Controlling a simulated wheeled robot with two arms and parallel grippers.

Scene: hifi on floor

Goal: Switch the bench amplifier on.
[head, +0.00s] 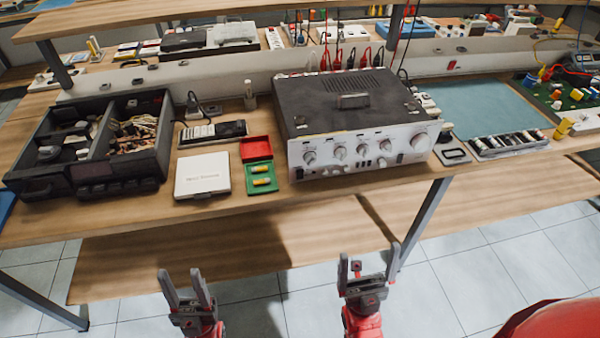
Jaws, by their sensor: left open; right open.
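The bench amplifier (360,154) stands on the wooden bench, right of centre, with a dark top and a silver front panel facing me. Its front carries several round knobs, some small switches and a larger knob at the right end. I cannot tell the power switch or its position at this size. My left gripper (183,276) is open and empty, low in front of the bench, left of the amplifier. My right gripper (368,264) is open and empty, below and in front of the amplifier, apart from it.
The bench edge (230,205) lies between my grippers and the amplifier. Left of it are a green box with batteries (262,180), a white box (202,176) and a black parts tray (90,150). A battery strip (510,143) lies right. A bench leg (424,215) stands right of my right gripper.

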